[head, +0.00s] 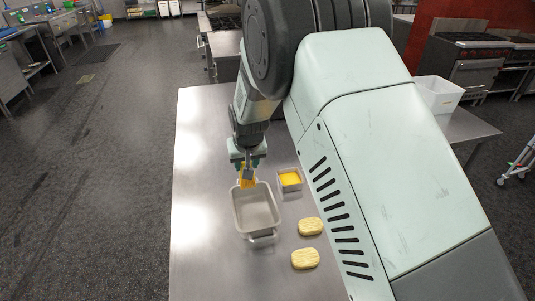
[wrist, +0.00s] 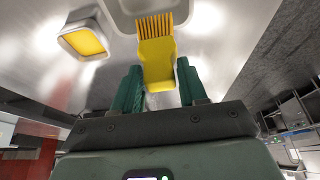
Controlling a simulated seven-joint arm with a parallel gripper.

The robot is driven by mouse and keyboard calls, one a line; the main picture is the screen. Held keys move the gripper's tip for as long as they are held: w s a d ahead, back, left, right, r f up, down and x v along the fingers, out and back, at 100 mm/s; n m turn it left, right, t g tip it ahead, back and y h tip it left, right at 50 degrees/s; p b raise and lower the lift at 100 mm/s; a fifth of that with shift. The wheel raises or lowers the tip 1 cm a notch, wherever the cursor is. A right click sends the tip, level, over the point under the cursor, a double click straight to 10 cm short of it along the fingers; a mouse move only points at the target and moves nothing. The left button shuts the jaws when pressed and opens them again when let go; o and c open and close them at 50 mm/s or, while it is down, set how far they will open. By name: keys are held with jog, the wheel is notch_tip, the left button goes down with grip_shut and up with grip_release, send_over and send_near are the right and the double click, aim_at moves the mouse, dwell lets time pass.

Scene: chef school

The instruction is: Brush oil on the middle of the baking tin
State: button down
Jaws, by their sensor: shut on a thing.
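The baking tin (head: 270,219) is a grey rectangular pan on the steel table. Part of it shows at the top of the wrist view (wrist: 122,17). My gripper (head: 247,169) is at the tin's far edge, shut on a yellow brush (wrist: 158,60). The brush (head: 247,182) points toward the tin, its bristles over the far end in the picture; I cannot tell whether they touch it. A small square container of yellow oil (head: 290,178) stands just right of the tin, and also shows in the wrist view (wrist: 84,42).
Two pale yellow oval pieces (head: 310,226) (head: 305,258) lie on the table (head: 196,200) right of the tin. A white bin (head: 438,94) stands at the right behind my arm. The table left of the tin is clear.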

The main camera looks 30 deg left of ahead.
aim_at(251, 186)
jog(key=shift+f, duration=3.75)
jog(key=shift+s+d+f, duration=0.25)
jog(key=shift+s+d, duration=0.45)
jog(key=shift+s, duration=0.1)
jog(key=shift+s+d, duration=2.9)
jog(key=shift+s, duration=0.05)
jog(key=shift+w+a, duration=3.55)
jog(key=shift+w, duration=0.05)
jog(key=shift+w+a, duration=0.1)
jog(key=shift+w, duration=0.15)
jog(key=shift+w+d, duration=0.25)
jog(key=shift+d, duration=0.1)
jog(key=shift+s+d, duration=0.2)
jog(key=shift+d, duration=0.05)
jog(key=shift+s+d, duration=3.45)
jog(key=shift+d, duration=0.05)
jog(key=shift+w+a, duration=3.75)
jog(key=shift+r, duration=4)
jog(key=shift+d, duration=0.1)
